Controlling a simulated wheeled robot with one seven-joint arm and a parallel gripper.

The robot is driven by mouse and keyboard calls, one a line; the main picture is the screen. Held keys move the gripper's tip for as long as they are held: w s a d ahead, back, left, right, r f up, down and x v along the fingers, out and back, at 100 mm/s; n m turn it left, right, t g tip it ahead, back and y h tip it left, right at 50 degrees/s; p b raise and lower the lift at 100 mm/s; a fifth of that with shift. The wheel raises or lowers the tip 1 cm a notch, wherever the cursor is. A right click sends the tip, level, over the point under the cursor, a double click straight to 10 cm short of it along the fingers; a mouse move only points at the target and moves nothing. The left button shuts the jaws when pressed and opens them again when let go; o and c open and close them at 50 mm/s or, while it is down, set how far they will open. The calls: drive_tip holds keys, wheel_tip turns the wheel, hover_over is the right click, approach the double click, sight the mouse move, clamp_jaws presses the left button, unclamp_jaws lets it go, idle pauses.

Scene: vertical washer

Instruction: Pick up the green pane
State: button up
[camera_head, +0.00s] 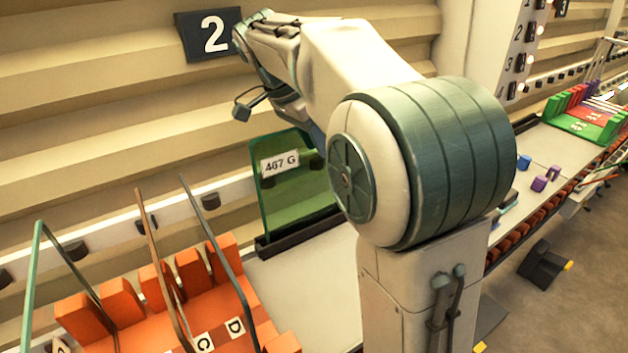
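The green pane (285,200) is a see-through green sheet with a white label "467 G". It stands upright in a dark base strip (300,236) on the white counter, against the back rail. Its right part is hidden behind my arm. My gripper (243,108) is at the upper left end of my arm, above and slightly left of the pane. It looks apart from the pane. One dark finger part shows; the other is hidden or too small to make out, so its opening is unclear.
An orange slotted rack (200,310) at lower left holds several upright frames, close to the pane. A sign "2" (213,34) hangs behind my gripper. At right are a green and red rack (585,122) and small purple and blue blocks (539,184) on the counter. Bare counter shows left of my arm.

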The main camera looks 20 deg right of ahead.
drive_tip(key=shift+f, duration=0.1)
clamp_jaws()
idle(1.5)
